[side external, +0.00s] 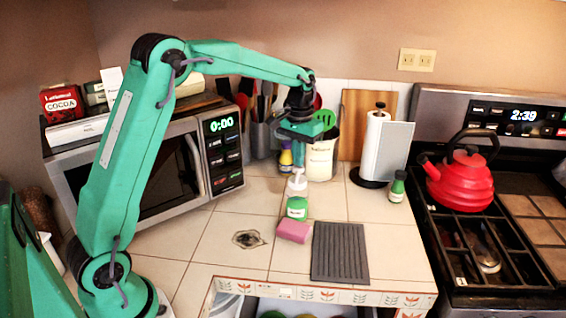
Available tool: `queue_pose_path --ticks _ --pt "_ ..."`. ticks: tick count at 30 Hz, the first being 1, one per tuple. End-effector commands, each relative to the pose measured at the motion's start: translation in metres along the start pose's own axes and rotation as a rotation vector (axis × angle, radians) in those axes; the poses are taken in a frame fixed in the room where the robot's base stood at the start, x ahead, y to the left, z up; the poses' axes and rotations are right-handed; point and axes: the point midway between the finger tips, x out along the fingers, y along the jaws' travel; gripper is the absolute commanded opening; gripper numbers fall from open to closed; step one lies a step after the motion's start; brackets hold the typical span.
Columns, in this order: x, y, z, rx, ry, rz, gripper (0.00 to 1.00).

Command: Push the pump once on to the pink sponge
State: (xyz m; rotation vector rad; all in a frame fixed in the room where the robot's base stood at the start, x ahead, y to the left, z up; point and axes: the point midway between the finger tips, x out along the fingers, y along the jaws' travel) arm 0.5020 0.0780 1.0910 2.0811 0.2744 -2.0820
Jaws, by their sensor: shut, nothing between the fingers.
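A soap bottle with a white pump top and green body (297,207) stands upright on the tiled counter. The pink sponge (293,232) lies flat just in front of the bottle, close to its base. My gripper (301,136) is shut and empty, pointing down above the pump head. Whether my gripper is exactly over the pump in depth is hard to tell from this side.
A dark ribbed mat (340,252) lies right of the sponge. A utensil crock (321,158), paper towel roll (379,150) and small green bottle (397,187) stand behind and right. A microwave (160,165) is left; the stove holds a red kettle (461,180). An open drawer is below.

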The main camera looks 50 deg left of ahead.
Motion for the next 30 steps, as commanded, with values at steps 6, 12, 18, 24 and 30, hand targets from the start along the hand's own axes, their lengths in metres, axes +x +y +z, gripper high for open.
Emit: queue_pose_path --ticks 6,12,18,24,30 --pt "-0.016 0.0 0.0 0.0 0.002 0.0 0.0" --pt "-0.031 0.0 0.0 0.0 0.002 0.0 0.0" --pt "-0.044 0.0 0.0 0.0 0.001 0.0 0.0" --pt "-0.058 0.0 0.0 0.0 0.001 0.0 0.0" --pt "-0.064 0.0 0.0 0.0 0.001 0.0 0.0"
